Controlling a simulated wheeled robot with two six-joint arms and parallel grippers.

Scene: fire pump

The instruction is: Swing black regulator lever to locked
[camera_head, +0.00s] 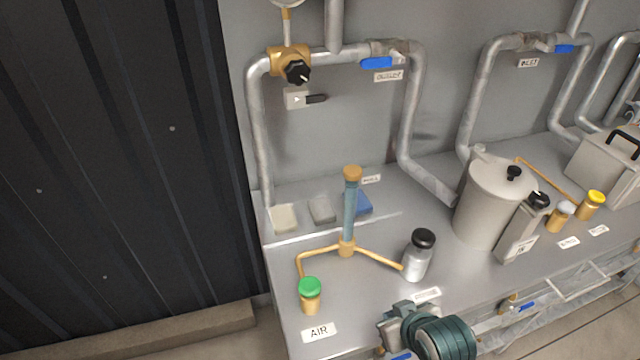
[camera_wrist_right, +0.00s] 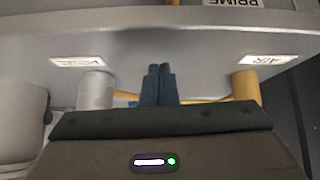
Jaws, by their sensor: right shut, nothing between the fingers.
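The black regulator lever (camera_head: 316,99) is a short dark handle on a small grey block on the back panel. It points to the right, about level. Just above it is the brass regulator (camera_head: 290,62) with a round black knob (camera_head: 298,72). My right gripper (camera_head: 388,316) is low at the bench's front edge, well below and to the right of the lever, not touching it. The wrist view shows its two dark fingers (camera_wrist_right: 159,70) together and empty. The lever does not show in the wrist view. My left gripper is not in view.
On the bench stand a blue tube with brass cap (camera_head: 350,205), a green-capped brass fitting (camera_head: 310,296), a black-capped bottle (camera_head: 418,256) and a grey tank (camera_head: 490,205). Pipes with blue handles (camera_head: 376,63) run along the panel. A dark corrugated wall (camera_head: 110,150) is at left.

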